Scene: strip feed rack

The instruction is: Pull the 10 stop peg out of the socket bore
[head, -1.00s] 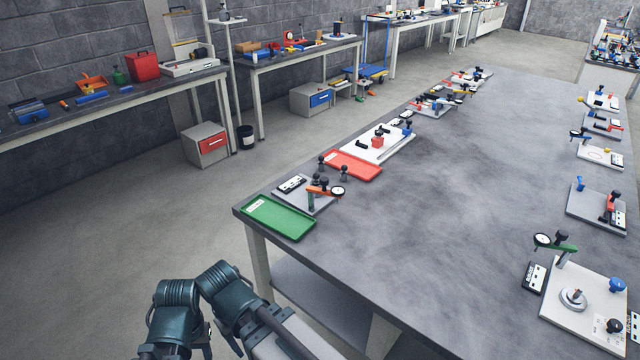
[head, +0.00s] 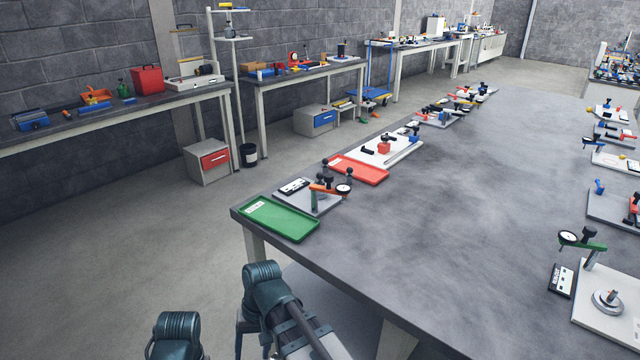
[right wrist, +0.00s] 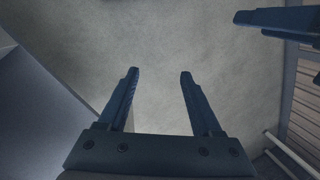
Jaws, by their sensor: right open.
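I cannot make out the 10 stop peg or its socket bore for certain; the fittings are small in the head view. Small dark knobs or pegs (head: 350,173) stand by a grey plate (head: 322,208) with an orange-armed dial gauge (head: 328,188), near the table's left corner. My right gripper (right wrist: 158,75) is open and empty over bare floor in the right wrist view. A dark blue finger-like part (right wrist: 275,18), perhaps my left gripper, enters at that view's upper right; its opening is unclear. In the head view my arms show low, away from the table-top fittings.
The grey table (head: 430,220) has a wide clear middle. A green tray (head: 285,222), a red tray (head: 365,173) and a white plate (head: 398,155) line its left edge. More fixtures line the right edge, including a green-armed dial gauge (head: 585,242). Side benches stand along the wall.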

